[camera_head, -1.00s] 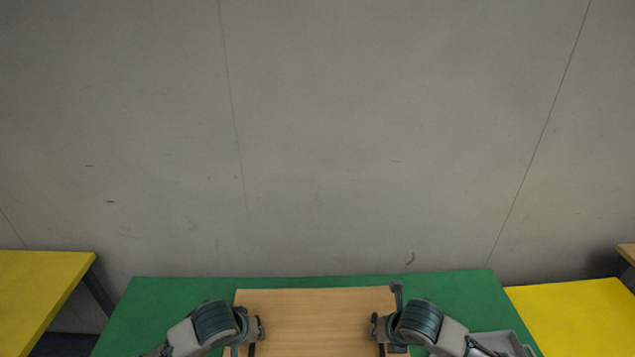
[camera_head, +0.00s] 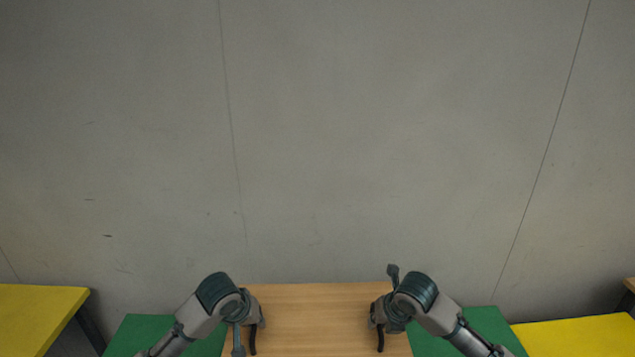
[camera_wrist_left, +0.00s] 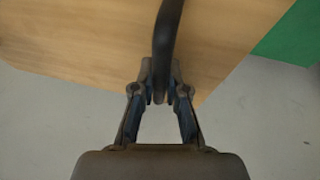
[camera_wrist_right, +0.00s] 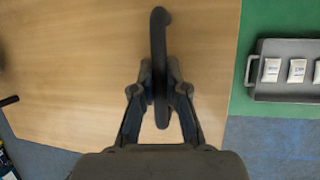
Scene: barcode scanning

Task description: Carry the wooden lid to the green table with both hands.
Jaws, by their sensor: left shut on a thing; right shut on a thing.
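The wooden lid (camera_head: 318,315) is a flat light-brown board between my two grippers in the head view. Its near part is cut off by the frame. My left gripper (camera_wrist_left: 160,92) is shut on a dark curved handle (camera_wrist_left: 168,35) on the lid. My right gripper (camera_wrist_right: 160,92) is shut on the other dark handle (camera_wrist_right: 158,35). The green table (camera_head: 140,335) shows on both sides of the lid in the head view. It also shows beside the lid in the right wrist view (camera_wrist_right: 290,20). Whether the lid touches the table I cannot tell.
A grey tray (camera_wrist_right: 285,97) with several small white packets lies on the green table, right of the lid in the right wrist view. Yellow tables (camera_head: 35,315) stand at left and right (camera_head: 580,340). A bare grey wall (camera_head: 330,140) is behind.

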